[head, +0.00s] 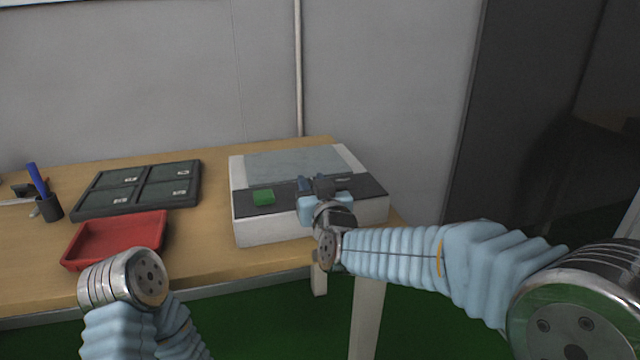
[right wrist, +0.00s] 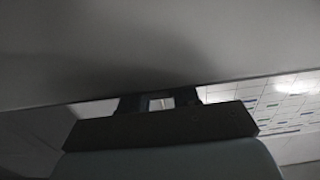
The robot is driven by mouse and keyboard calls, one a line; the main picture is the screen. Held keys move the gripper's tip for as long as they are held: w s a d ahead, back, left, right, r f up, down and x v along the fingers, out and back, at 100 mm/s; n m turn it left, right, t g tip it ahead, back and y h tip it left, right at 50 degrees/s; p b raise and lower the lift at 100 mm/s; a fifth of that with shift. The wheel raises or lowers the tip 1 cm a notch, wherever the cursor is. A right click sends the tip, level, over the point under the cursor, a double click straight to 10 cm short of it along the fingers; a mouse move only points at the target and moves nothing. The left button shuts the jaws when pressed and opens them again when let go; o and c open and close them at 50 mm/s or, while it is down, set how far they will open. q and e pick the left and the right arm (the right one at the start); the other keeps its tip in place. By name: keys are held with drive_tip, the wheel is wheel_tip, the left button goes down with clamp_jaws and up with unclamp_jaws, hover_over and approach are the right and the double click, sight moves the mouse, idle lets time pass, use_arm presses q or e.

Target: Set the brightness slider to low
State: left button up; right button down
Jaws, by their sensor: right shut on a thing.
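A white box-shaped device (head: 285,229) with a grey top panel and a dark front strip sits at the right end of the table. A green button (head: 263,197) is on the left of the strip. My right gripper (head: 314,186) is at the strip, right of the button, shut on the brightness slider's knob, which its fingers hide. The right wrist view shows the fingertips (right wrist: 160,103) close against a broad grey surface. The slider's exact position and any markings cannot be read. My left arm shows at the lower left, but its gripper is not in view.
The wooden table (head: 210,262) also holds a red tray (head: 115,240), a dark divided tray (head: 140,188) and a pen cup (head: 48,208) with a blue pen. A dark cabinet (head: 520,110) stands at the right. Bare table lies between the trays and the device.

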drive_tip(key=shift+s+a, duration=0.1)
drive_tip(key=shift+a, duration=0.15)
drive_tip(key=c, duration=0.9)
unclamp_jaws()
drive_tip(key=shift+a, duration=0.1)
drive_tip(key=v, duration=1.3)
drive_tip(key=shift+s+b, duration=0.3)
drive_tip(key=shift+s, duration=0.05)
drive_tip(key=shift+d, duration=0.25)
